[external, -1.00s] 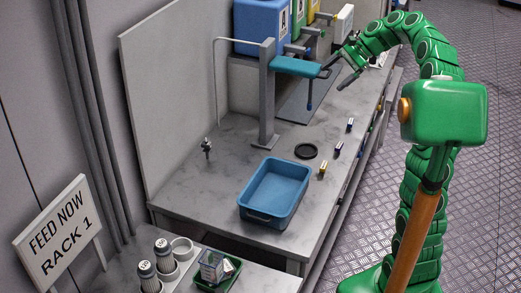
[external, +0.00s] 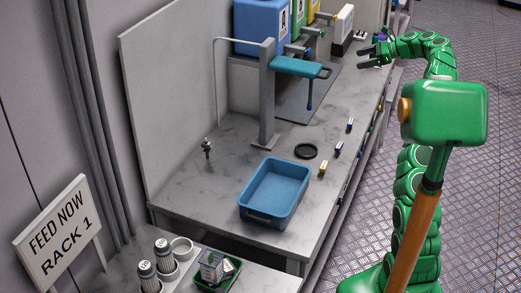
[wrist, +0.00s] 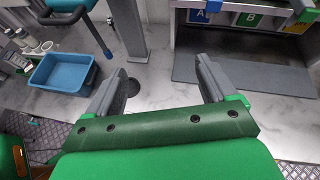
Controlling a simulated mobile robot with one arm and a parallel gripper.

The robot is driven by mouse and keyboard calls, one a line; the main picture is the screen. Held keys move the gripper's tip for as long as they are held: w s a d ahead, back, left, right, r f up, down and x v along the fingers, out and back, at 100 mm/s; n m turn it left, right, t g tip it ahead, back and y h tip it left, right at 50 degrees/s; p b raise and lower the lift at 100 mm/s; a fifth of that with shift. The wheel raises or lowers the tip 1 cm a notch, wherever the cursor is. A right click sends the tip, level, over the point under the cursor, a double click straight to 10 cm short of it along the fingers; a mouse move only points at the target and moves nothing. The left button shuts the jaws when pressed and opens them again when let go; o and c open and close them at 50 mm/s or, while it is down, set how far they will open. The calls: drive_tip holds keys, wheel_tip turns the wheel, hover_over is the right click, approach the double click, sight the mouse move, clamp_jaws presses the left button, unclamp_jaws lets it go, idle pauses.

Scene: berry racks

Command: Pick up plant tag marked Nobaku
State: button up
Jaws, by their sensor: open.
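No plant tag with a readable Nobaku mark shows in either view. My gripper (external: 361,58) is open and empty above the right side of the bench, near the grey mat. In the wrist view my gripper (wrist: 162,70) points at the bench top, with its fingers wide apart and nothing between them.
A blue tub (external: 248,212) and a black disc (external: 306,151) are on the bench (external: 212,180). A grey post with a teal arm (external: 296,67) stands mid-bench. Coloured bins, including a blue one (external: 262,27), line the back. A grey mat (wrist: 240,78) lies before them.

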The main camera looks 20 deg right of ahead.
drive_tip(key=w+d+f+m+t, duration=0.2)
drive_tip(key=d+f, duration=0.1)
drive_tip(key=d, duration=0.3)
approach(352, 121)
drive_tip(key=shift+w+a+f+g+h, duration=0.15)
drive_tip(key=shift+w+a+f, duration=0.2)
drive_tip(key=shift+w, duration=0.25)
drive_tip(key=shift+w+a+f+g+h, duration=0.15)
drive_tip(key=shift+w+a+f, duration=0.15)
drive_tip(key=shift+w, duration=0.3)
drive_tip(key=shift+x, duration=3.9)
drive_tip(key=shift+r, duration=0.15)
drive_tip(key=c, duration=1)
drive_tip(key=shift+c, duration=0.2)
